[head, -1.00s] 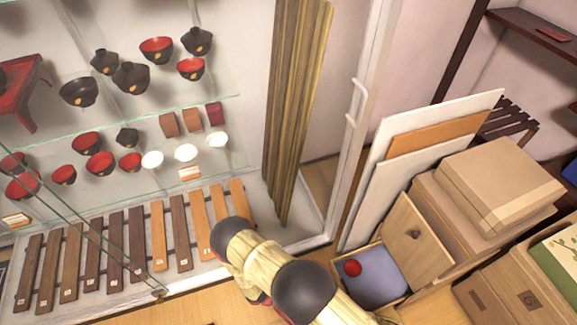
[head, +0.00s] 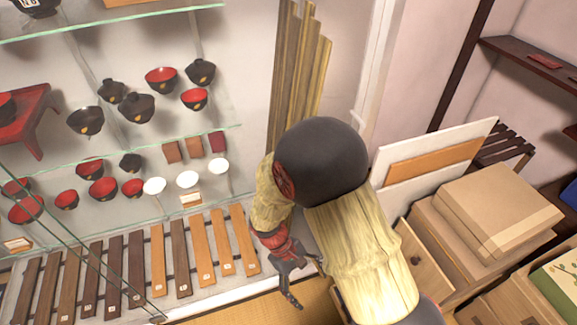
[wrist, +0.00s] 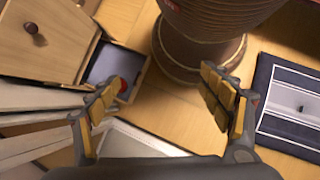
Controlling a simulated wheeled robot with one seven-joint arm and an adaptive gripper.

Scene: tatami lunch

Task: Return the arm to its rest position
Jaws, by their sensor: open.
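My arm rises in the middle of the head view, bent at a large black joint. My gripper (head: 290,272) hangs at its end, in front of the glass display case and near the slatted wooden pieces. In the wrist view my gripper (wrist: 160,88) has its two padded fingers wide apart, with nothing held between them. An open drawer (wrist: 136,78) with a grey-blue inside lies beyond the left finger. A red ball (wrist: 123,88) is in it, partly covered by that finger. In the head view my arm hides most of the drawer.
The glass case with bowls on its shelves (head: 120,206) fills the left. Boxes (head: 497,207) and leaning panels (head: 432,165) stand at the right. A dark mat (wrist: 268,85) with a small object lies on the floor at the right of the wrist view, with some bare floor around.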

